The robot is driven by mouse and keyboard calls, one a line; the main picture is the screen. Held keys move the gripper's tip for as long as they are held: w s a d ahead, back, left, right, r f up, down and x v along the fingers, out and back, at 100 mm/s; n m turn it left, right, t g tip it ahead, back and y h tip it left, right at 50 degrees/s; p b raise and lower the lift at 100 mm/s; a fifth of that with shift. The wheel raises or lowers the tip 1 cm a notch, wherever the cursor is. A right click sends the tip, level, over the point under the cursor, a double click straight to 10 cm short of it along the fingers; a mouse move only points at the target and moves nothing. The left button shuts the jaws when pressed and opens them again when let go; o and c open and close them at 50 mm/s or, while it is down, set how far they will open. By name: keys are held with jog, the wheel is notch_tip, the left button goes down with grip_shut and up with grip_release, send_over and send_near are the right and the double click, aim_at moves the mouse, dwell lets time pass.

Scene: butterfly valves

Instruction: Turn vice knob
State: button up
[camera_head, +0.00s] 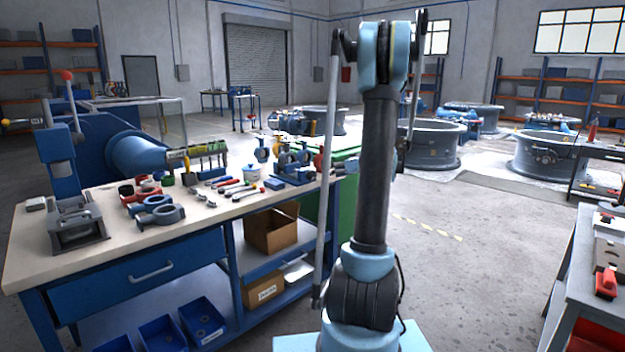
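No vice knob can be made out with certainty. On the left end of the workbench (215,225) stands a blue press-like machine (60,150) with a grey, vice-like base (78,225). A red ball knob (66,75) tops its upright lever, and a yellow-tipped handle reaches left. Blue clamp-like parts (290,165) stand at the bench's far right end, too small to identify. My arm rises upright in the middle, right of the bench and well apart from the blue machine. Its far end folds behind the upper link, and no gripper fingers show.
Loose rings, tools and a white pot (252,173) lie on the bench. Below are a drawer, cardboard boxes (270,232) and blue bins (202,320). A grey table (575,300) with red-handled items stands at right. Large valve rings (432,145) stand behind. The floor between is open.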

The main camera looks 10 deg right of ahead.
aim_at(313, 175)
jog(key=x, duration=1.2)
jog(key=shift+c, duration=0.4)
jog(key=c, duration=1)
